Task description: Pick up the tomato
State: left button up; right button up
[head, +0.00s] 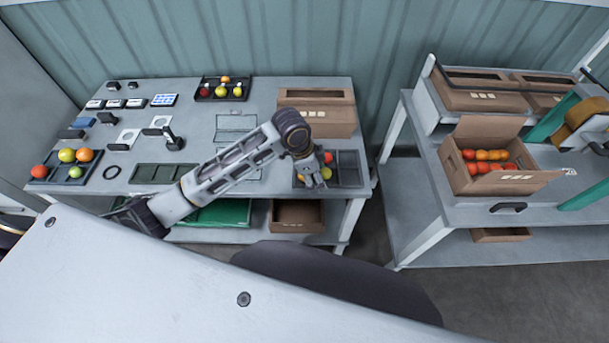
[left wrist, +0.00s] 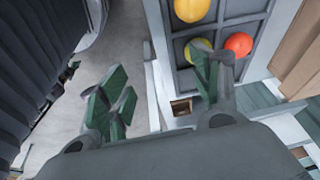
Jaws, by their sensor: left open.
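A dark compartment tray (head: 349,170) lies at the right end of the left bench. In the head view it holds a red tomato (head: 328,157) and a yellow tomato (head: 326,174), partly hidden by my left gripper (head: 313,180). In the left wrist view the tray (left wrist: 236,8) holds an orange-yellow tomato (left wrist: 192,8), a red-orange tomato (left wrist: 238,44) and a yellow-green tomato (left wrist: 197,46). My left gripper (left wrist: 160,88) is open and empty above the tray's edge. Its right finger overlaps the yellow-green tomato; I cannot tell if they touch. My right gripper is not seen.
Another tray (head: 66,172) with several tomatoes lies at the bench's left, and one (head: 222,89) at the back. A cardboard box (head: 316,112) stands behind my left gripper. An open carton (head: 497,171) of tomatoes stands on the right bench. A floor gap separates the benches.

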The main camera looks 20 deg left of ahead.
pick_arm(q)
jog(key=w+a+r+m+g+y, duration=0.1)
jog(key=w+a+r+m, duration=0.2)
jog(key=a+r, duration=0.4)
jog(key=shift+w+a+r+g+y, duration=0.2)
jog(key=shift+w+a+g+y, duration=0.15)
jog(key=shift+w, duration=0.35)
jog(key=shift+d+f, duration=0.2)
jog(key=shift+f, duration=1.25)
jog(key=shift+d+f, duration=0.2)
jog(key=shift+f, duration=1.2)
jog(key=shift+d+f, duration=0.2)
jog(key=shift+f, duration=1.25)
jog(key=shift+d+f+p, duration=0.3)
jog(key=shift+f, duration=0.55)
jog(key=shift+d+f+p, duration=0.25)
jog(key=shift+f, duration=1.4)
